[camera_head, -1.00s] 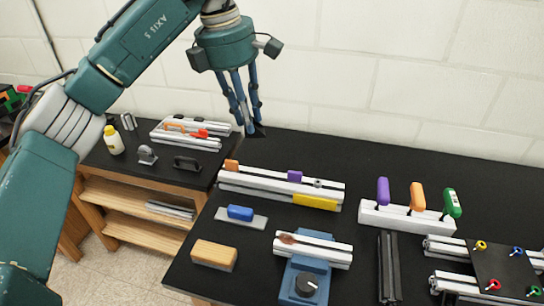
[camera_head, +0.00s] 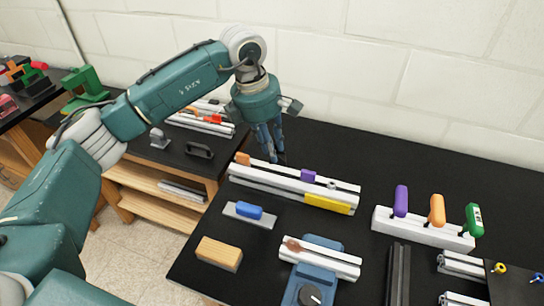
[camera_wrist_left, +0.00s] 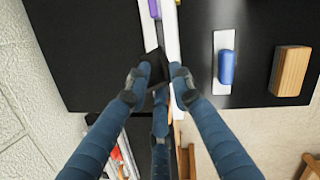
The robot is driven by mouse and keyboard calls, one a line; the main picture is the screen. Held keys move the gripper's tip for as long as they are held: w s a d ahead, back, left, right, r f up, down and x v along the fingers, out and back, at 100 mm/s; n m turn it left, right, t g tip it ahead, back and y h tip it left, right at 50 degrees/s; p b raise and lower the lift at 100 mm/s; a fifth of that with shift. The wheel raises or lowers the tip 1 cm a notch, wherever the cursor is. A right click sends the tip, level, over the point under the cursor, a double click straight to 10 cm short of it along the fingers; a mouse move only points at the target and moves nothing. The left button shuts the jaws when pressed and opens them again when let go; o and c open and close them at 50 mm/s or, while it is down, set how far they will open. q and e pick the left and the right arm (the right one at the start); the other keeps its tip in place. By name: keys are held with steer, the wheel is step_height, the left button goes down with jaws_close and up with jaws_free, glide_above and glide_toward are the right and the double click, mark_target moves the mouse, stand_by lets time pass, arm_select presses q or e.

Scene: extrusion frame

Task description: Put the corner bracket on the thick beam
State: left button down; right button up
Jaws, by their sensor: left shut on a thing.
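My left gripper (camera_head: 272,146) is over the back edge of the pale silver beam (camera_head: 270,184), near that beam's left part. Its fingers are shut on a small dark piece, which seems to be the corner bracket (camera_wrist_left: 156,64). In the left wrist view the piece lies between the fingertips (camera_wrist_left: 163,78), above the beam (camera_wrist_left: 173,35). Contact with the beam cannot be told. The beam carries an orange block (camera_head: 242,158), a purple block (camera_head: 308,176) and a yellow strip (camera_head: 327,204). I cannot tell for certain whether it is the thick beam. My right gripper is not in view.
A white rail with coloured handles (camera_head: 420,235) stands to the right. A blue block on a plate (camera_head: 249,212), a wooden block (camera_head: 218,254) and a blue fixture (camera_head: 308,288) are in front. The black tabletop behind the handles is clear. A lower bench stands at left.

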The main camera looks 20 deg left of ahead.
arm_select(q)
steer(key=shift+f, duration=0.6)
steer(key=x, duration=0.1)
steer(key=p+x, duration=0.1)
steer(key=x, duration=0.1)
steer(key=shift+s+a+f, duration=0.2)
steer(key=shift+s+a, duration=0.05)
steer(key=shift+a, duration=0.05)
steer(key=shift+f, duration=0.35)
steer(key=shift+s, duration=0.1)
steer(key=c, duration=1.4)
jaws_free()
steer(key=shift+f, duration=0.1)
steer(key=shift+r, duration=0.3)
steer(key=b+v, duration=0.3)
steer(key=v, duration=0.8)
steer(key=shift+r+b, duration=0.35)
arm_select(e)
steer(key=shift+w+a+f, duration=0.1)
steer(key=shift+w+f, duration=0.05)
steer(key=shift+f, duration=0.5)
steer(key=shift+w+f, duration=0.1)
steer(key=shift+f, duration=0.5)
